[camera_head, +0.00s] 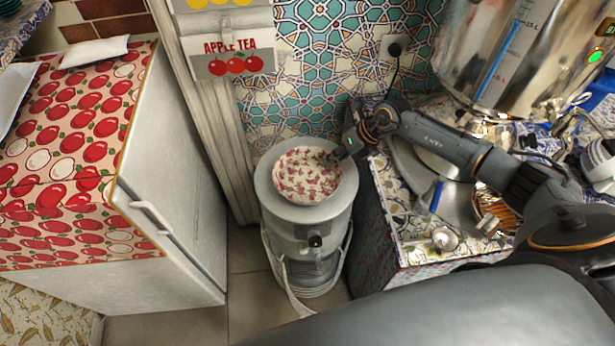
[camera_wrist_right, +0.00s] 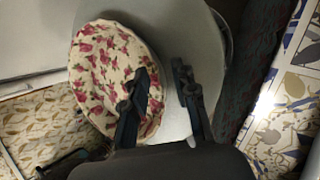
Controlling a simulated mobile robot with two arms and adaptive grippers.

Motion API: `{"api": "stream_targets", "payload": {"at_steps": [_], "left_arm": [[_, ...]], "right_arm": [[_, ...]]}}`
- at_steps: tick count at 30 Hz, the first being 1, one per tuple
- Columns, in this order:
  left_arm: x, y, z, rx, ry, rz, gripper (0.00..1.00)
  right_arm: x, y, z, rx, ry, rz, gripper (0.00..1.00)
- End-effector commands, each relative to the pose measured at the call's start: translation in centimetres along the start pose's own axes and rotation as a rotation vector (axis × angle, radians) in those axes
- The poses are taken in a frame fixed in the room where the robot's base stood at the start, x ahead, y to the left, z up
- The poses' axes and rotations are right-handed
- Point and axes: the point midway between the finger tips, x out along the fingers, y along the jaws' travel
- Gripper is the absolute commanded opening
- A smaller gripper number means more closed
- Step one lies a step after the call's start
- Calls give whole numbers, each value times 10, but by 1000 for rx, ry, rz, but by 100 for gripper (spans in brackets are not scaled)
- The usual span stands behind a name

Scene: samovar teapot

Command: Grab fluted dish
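The fluted dish (camera_head: 303,175) is cream with pink-red flowers and sits on top of a grey cylindrical tank (camera_head: 305,226). It also shows in the right wrist view (camera_wrist_right: 102,68). My right gripper (camera_head: 335,156) is at the dish's right rim in the head view. In the wrist view my right gripper (camera_wrist_right: 162,72) has its fingers spread apart, one over the dish and the other outside its rim. Nothing is visibly clamped, and I cannot tell whether a finger touches the dish. My left gripper is not in view.
A patterned wall (camera_head: 305,60) is behind. Bare floor (camera_head: 250,275) shows left of the tank.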

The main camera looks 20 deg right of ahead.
Motion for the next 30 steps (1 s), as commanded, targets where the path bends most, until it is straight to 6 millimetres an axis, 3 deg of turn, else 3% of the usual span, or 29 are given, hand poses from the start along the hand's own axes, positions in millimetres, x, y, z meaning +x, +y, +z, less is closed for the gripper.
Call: {"api": "stream_targets", "payload": {"at_steps": [1,3,20,25,30], "left_arm": [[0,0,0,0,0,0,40],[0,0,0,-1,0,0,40],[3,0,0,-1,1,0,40],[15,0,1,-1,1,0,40],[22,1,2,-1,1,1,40]], "right_arm": [[0,0,0,0,0,0,15],[0,0,0,0,0,0,1],[-6,2,3,-1,-2,1,0],[-24,9,11,-5,-6,0,0],[-71,10,-1,-4,-2,-6,0]]}}
